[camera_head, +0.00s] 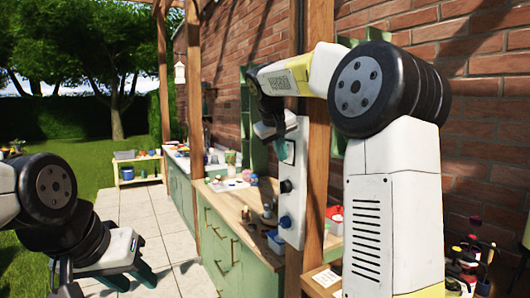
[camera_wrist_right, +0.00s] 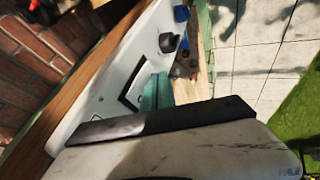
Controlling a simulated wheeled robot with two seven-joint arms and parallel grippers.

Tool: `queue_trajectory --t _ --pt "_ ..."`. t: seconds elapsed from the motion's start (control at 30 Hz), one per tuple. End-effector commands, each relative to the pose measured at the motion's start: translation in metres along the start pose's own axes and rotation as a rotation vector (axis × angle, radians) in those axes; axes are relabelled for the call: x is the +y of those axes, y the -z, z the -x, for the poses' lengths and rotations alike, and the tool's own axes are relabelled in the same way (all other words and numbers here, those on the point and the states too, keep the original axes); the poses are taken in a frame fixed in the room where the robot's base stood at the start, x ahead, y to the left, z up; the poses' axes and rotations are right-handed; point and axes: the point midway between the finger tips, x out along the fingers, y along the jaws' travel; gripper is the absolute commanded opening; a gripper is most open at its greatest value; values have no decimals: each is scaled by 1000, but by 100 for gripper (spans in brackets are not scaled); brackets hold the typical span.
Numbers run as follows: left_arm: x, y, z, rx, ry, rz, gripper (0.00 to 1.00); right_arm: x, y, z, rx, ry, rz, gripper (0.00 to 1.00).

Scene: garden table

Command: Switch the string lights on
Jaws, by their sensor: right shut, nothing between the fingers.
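A white control panel (camera_head: 294,206) is fixed upright on a wooden post. It carries a black knob (camera_head: 286,186) and, below that, a blue knob (camera_head: 285,222). In the right wrist view the panel (camera_wrist_right: 110,65) also shows a black-framed square part (camera_wrist_right: 130,91), partly hidden behind my fingers. My right gripper (camera_head: 284,151) is shut and empty at the upper part of the panel, its teal fingers (camera_wrist_right: 157,92) close to that square part; I cannot tell whether they touch. My left gripper (camera_head: 138,281) is open and empty at the lower left, far from the panel. No string lights can be made out.
A wooden post (camera_head: 318,190) and brick wall (camera_head: 460,60) stand behind the panel. A green cabinet with a wooden counter (camera_head: 235,200) holds small items left of it. More bottles (camera_head: 468,262) stand at the lower right. The paved path (camera_head: 160,225) is clear.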

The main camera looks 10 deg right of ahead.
Motion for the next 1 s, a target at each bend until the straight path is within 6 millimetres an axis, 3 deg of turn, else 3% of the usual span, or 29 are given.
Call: queue_trajectory --t 0.63,1.0 --pt "0 0 0 0 0 0 36 5 -1 -5 -1 -1 0 0" --pt "0 0 0 0 0 0 36 11 4 6 0 -1 0 0"
